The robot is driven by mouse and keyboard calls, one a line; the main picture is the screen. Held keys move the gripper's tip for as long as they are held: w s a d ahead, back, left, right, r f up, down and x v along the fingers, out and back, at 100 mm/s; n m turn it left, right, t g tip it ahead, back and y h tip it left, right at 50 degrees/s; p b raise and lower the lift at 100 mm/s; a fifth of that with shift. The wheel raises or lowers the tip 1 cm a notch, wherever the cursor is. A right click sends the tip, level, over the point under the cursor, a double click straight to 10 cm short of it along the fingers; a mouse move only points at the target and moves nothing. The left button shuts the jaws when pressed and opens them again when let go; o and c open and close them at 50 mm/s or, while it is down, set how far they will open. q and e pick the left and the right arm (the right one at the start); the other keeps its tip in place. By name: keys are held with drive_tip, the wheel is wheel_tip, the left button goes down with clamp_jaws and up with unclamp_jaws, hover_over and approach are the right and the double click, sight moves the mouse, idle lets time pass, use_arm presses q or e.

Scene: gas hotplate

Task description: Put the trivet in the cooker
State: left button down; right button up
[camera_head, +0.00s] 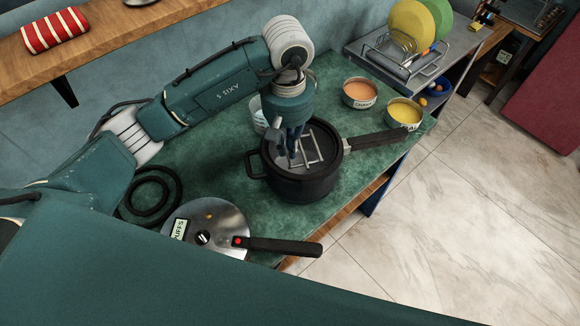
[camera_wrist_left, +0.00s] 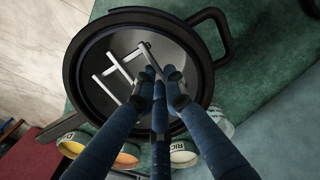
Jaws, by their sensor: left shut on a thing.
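The trivet (camera_head: 308,150) is a silver metal frame of thin bars. The cooker (camera_head: 302,188) is a black pot with a long handle pointing right, standing open on the green counter. My left gripper (camera_head: 289,158) points down over the pot's mouth, shut on the trivet. In the left wrist view the trivet (camera_wrist_left: 118,76) lies within the outline of the cooker's rim (camera_wrist_left: 72,72), with my dark blue fingers (camera_wrist_left: 155,84) on one side of it. I cannot tell whether the trivet touches the pot's bottom. My right gripper is out of view.
A steel lid (camera_head: 210,216) with a black handle lies at the counter's front. A black ring (camera_head: 150,196) lies left of it. Bowls of orange (camera_head: 360,94) and yellow (camera_head: 404,114) food stand behind the pot's handle. A pale cup (camera_head: 258,114) stands behind the pot.

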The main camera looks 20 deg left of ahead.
use_arm(q)
drive_tip(key=p, duration=0.1)
hover_over(289, 171)
drive_tip(key=s, duration=0.2)
drive_tip(key=f, duration=0.6)
drive_tip(key=shift+d+f, duration=0.25)
drive_tip(key=shift+f, duration=0.4)
wheel_tip(289, 171, down, 4)
drive_tip(key=shift+r+p, duration=0.25)
drive_tip(key=shift+p, duration=0.45)
drive_tip(key=shift+f, duration=0.3)
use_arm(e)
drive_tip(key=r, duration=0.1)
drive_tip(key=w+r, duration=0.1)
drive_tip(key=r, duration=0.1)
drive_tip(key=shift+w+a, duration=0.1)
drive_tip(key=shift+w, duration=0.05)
use_arm(q)
drive_tip(key=shift+f, duration=0.15)
drive_tip(key=c, duration=1.8)
unclamp_jaws()
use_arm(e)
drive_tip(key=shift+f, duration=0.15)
